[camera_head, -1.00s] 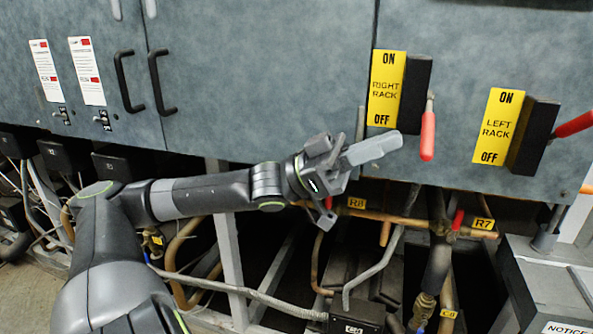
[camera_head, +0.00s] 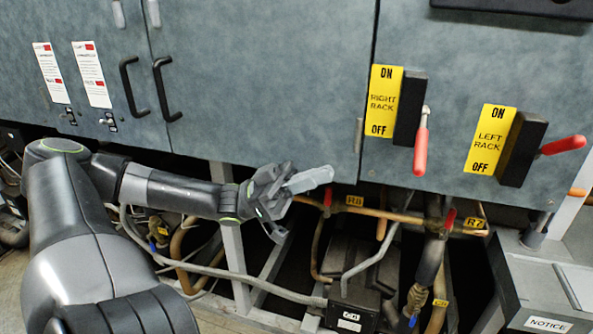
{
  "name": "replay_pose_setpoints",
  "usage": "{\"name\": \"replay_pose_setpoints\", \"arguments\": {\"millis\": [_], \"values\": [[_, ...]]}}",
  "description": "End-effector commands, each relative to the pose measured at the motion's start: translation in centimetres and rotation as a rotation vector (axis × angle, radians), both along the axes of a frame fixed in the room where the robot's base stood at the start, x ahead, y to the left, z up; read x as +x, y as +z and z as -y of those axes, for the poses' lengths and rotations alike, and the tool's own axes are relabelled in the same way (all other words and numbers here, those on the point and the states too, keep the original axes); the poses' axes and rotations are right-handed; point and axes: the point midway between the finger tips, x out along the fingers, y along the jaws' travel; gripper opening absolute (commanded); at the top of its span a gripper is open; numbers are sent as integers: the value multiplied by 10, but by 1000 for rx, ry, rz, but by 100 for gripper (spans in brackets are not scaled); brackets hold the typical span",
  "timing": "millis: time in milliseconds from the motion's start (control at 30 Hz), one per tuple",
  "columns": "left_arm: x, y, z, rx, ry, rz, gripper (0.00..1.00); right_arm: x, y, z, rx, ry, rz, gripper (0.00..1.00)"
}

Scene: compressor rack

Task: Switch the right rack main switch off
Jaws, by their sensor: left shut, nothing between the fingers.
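The right rack main switch is a black box (camera_head: 408,108) with a red-tipped lever (camera_head: 421,148) on its right side. The lever hangs down, toward the OFF end of the yellow RIGHT RACK label (camera_head: 383,101). My left gripper (camera_head: 322,178) is shut and empty, below and left of this lever and clear of it, near the cabinet's lower edge. The left rack switch (camera_head: 522,148) has its red lever (camera_head: 563,145) sticking out to the right, beside the yellow LEFT RACK label (camera_head: 490,140). My right gripper is not in view.
Copper pipes (camera_head: 395,215) and cables run under the cabinet, below and right of my gripper. Black door handles (camera_head: 165,90) stand out at the left. A grey box with a NOTICE label (camera_head: 547,324) is at lower right.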

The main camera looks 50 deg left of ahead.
Motion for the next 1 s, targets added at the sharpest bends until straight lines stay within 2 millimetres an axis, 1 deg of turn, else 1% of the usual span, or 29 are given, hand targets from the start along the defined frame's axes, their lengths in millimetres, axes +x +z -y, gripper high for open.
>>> {"name": "replay_pose_setpoints", "arguments": {"millis": [33, 133, 300, 1000], "values": [[-3, -2, -5, 1, 3, -5, 0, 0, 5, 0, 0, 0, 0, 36], [-9, -10, -16, 0, 2, -3, 0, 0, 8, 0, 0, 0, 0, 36], [-16, -17, -25, 0, 0, -1, 0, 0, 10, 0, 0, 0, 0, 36], [-17, -19, -26, 1, 2, -2, 0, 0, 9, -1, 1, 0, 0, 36]]}}
